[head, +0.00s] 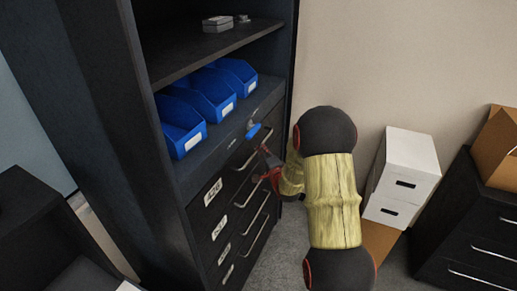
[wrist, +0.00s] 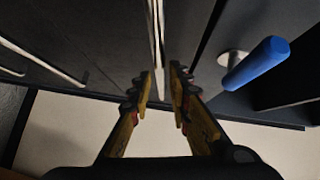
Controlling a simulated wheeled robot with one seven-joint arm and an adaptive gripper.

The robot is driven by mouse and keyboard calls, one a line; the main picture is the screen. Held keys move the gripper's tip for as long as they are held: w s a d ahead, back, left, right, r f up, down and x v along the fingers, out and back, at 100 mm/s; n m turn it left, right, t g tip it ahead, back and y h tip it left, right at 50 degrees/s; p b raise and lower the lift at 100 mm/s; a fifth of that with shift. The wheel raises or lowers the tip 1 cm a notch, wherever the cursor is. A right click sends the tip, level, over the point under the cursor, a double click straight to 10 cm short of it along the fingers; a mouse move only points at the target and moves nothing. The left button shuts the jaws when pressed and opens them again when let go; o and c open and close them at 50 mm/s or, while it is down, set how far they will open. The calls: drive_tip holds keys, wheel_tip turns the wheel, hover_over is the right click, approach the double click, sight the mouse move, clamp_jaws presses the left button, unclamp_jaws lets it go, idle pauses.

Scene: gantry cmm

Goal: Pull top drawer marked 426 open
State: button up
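The top drawer (head: 225,184), with a white label (head: 213,191) that reads like 426, is in the dark cabinet in the head view. Its front looks flush with the drawers below, so it appears closed. Its metal bar handle (wrist: 157,40) runs between my fingertips in the wrist view; part of it also shows in the head view (head: 249,158). My gripper (wrist: 161,82) is open, with one finger on each side of the bar and small gaps visible. In the head view my gripper (head: 269,168) is at the drawer front, partly hidden by my arm.
A lever with a blue grip (wrist: 258,65) sticks out just above the drawer, close right of my gripper in the wrist view. Blue bins (head: 208,95) stand on the shelf above. More handled drawers (head: 225,254) lie below. White boxes (head: 408,165) stand right of my arm.

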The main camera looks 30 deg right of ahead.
drive_tip(key=shift+w+d+f, duration=0.15)
drive_tip(key=shift+w, duration=0.85)
drive_tip(key=shift+w+d+f, duration=0.1)
drive_tip(key=shift+w+f, duration=0.05)
drive_tip(key=shift+w, duration=0.8)
drive_tip(key=c, duration=0.4)
drive_tip(key=shift+f, duration=0.1)
clamp_jaws()
